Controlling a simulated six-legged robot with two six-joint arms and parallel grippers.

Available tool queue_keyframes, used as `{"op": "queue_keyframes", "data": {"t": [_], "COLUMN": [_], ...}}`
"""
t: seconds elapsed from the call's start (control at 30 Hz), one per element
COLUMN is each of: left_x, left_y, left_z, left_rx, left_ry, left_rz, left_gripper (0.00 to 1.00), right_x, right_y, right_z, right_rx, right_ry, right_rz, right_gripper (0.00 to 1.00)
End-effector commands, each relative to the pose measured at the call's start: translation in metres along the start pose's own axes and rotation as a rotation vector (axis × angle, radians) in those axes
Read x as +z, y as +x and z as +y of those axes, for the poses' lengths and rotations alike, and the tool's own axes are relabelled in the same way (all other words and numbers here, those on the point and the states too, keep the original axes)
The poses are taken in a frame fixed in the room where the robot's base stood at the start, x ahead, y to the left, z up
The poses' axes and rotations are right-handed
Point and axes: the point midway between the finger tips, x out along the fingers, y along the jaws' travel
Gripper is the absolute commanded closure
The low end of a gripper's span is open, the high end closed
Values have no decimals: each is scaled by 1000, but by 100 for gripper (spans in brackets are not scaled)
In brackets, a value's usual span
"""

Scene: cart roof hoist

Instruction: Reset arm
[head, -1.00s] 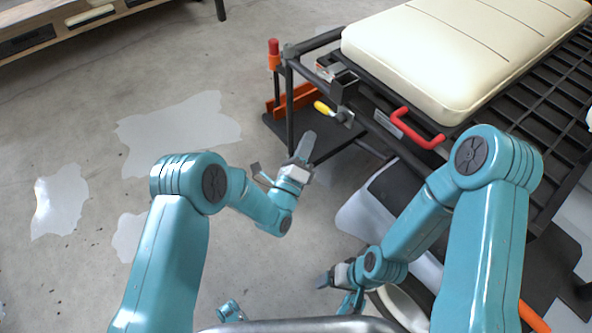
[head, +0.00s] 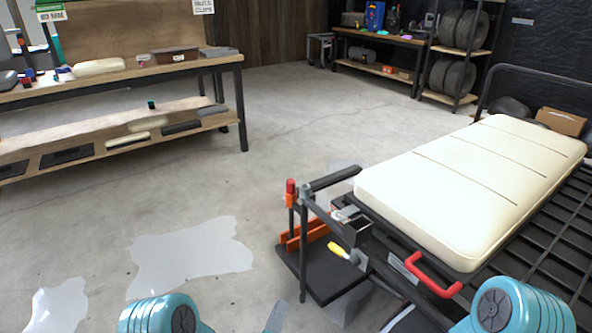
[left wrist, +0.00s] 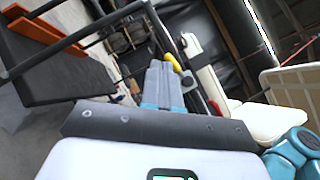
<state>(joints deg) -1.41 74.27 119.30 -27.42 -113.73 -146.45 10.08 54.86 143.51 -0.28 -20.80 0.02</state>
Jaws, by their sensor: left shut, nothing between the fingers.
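Only the grey tip of my left gripper (head: 275,317) shows at the bottom edge of the head view, over bare floor left of the cart. In the left wrist view my left gripper (left wrist: 162,78) points away from the camera, its fingers shut together with nothing between them. The teal joint of my left arm (head: 160,314) is at the bottom of the head view. The teal joint of my right arm (head: 515,305) is at the bottom right, beside the cart. My right gripper is out of view.
A cart with a cream cushion (head: 470,185), a red handle (head: 432,275) and a yellow-handled tool (head: 338,249) stands at the right. A wooden workbench (head: 120,75) is at the left, and tyre shelves (head: 457,50) are at the back. The floor between is clear.

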Motion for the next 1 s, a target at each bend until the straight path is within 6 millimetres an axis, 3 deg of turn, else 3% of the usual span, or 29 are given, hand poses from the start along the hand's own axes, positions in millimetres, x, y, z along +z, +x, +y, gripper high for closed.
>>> {"op": "queue_keyframes", "data": {"t": [0.03,0.1,0.27,0.4,0.53,0.7,0.9,0.97,1.0], "left_x": [28,37,31,14,-9,-36,-50,-52,-47], "left_y": [-2,-15,-62,-124,-186,-250,-290,-295,-290], "left_z": [14,41,86,108,107,89,69,66,57], "left_rx": [87,267,650,1022,1362,1685,1856,1858,1837], "left_ry": [14,-140,-599,-1060,-1457,-1771,-1937,-1972,-1995], "left_rz": [-12,38,46,-97,-366,-796,-1304,-1445,-1501], "left_gripper": [100,100,100,100,100,100,100,100,100], "right_x": [0,0,0,0,0,0,0,0,1], "right_y": [0,0,0,0,0,0,0,0,-10], "right_z": [0,0,0,0,0,0,0,0,-4], "right_rx": [0,0,0,0,0,0,0,0,0], "right_ry": [0,0,0,0,0,0,0,0,1], "right_rz": [0,0,0,0,0,0,0,0,-1], "right_gripper": [17,17,17,17,17,17,17,17,17]}}
